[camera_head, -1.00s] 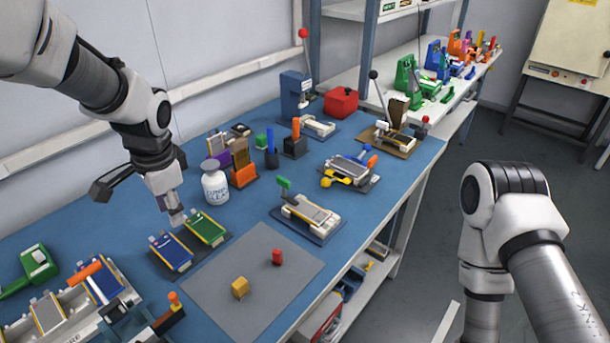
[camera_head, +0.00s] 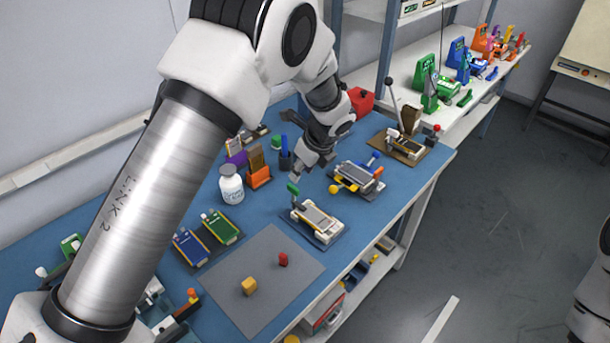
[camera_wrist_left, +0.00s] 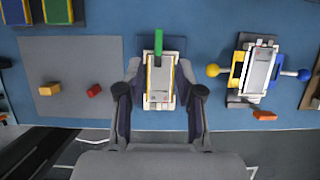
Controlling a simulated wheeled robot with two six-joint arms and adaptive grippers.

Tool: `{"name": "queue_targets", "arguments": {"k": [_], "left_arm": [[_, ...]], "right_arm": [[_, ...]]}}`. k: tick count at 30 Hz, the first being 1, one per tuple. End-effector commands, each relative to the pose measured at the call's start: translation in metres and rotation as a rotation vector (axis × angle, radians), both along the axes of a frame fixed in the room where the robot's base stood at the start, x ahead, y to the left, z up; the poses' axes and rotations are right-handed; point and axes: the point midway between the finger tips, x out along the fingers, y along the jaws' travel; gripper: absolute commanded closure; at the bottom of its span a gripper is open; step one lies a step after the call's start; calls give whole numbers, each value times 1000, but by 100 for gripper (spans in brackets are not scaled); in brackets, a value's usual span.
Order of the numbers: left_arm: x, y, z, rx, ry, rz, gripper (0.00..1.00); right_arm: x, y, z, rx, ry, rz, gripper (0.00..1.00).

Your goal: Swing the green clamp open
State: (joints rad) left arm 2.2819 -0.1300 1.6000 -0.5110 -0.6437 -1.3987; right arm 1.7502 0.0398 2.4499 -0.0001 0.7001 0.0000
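The green clamp lever (camera_head: 293,189) sits at the far-left end of a pale fixture holding a grey flat cell (camera_head: 316,217). In the left wrist view the green lever (camera_wrist_left: 158,43) lies at the top of the fixture, over the grey cell (camera_wrist_left: 160,75). My left gripper (camera_head: 291,148) is above the table, behind the fixture in the head view. In the left wrist view its two dark fingers (camera_wrist_left: 160,70) are spread on either side of the fixture, with nothing held; the height gap is unclear. My right gripper is out of view.
A fixture with blue and yellow knobs (camera_head: 357,177) stands to the right. A grey mat (camera_head: 262,280) with a yellow block (camera_head: 249,287) and a red block (camera_head: 283,259) lies in front. A white bottle (camera_head: 231,186) stands to the left. My left arm hides much of the table's left side.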

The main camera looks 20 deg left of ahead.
Motion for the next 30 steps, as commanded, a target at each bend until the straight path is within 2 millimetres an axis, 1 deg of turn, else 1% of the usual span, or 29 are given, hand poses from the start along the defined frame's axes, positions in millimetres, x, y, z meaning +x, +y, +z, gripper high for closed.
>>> {"name": "queue_targets", "arguments": {"k": [2,5,9,13,17,23,26,27,30], "left_arm": [[-1,2,-5,-1,7,0,64],[0,7,-19,-1,8,3,64],[4,17,-44,-1,8,3,64],[7,25,-64,-1,6,3,64],[9,28,-73,-1,4,2,64],[9,28,-74,-1,4,2,64],[9,28,-74,-1,4,2,95],[9,28,-73,-1,4,2,100],[9,28,-73,-1,3,2,100]], "right_arm": [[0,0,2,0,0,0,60],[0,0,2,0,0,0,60],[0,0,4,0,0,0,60],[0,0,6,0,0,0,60],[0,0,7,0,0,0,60],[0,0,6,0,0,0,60],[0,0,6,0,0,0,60],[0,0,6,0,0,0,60],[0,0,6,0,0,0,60]]}}
